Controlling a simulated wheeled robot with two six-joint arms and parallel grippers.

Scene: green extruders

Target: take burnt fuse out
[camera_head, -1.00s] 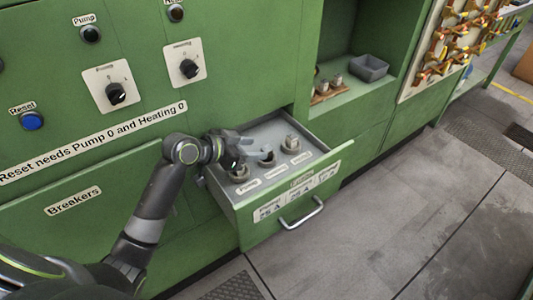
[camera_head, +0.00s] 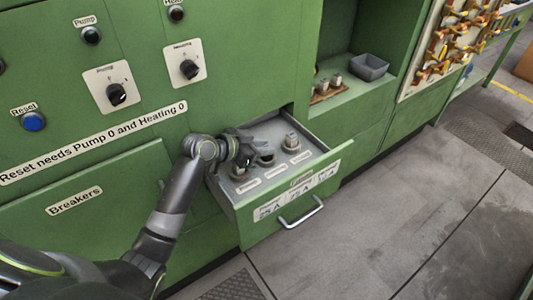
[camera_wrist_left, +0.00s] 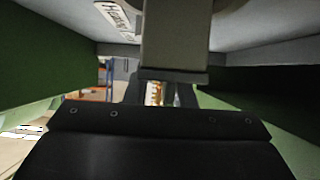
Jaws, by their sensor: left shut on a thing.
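The open drawer (camera_head: 262,222) holds a grey panel with three fuse places in a row. A pale fuse (camera_head: 291,142) stands upright in the right place. The middle place (camera_head: 266,159) shows as a dark round opening beside my gripper. The left place (camera_head: 239,172) is partly hidden under my gripper. My left gripper (camera_head: 250,150) is over the drawer, between the left and middle places. In the left wrist view it is shut on a small pale and orange fuse (camera_wrist_left: 154,93), mostly hidden by the fingers. I cannot tell whether this fuse is burnt. My right gripper is out of view.
A niche at the right holds a grey bin (camera_head: 369,67) and a wooden rack (camera_head: 328,92) with several fuses. Switches (camera_head: 116,94) and a blue reset button (camera_head: 33,121) are on the green cabinet. The drawer handle (camera_head: 301,213) faces open floor.

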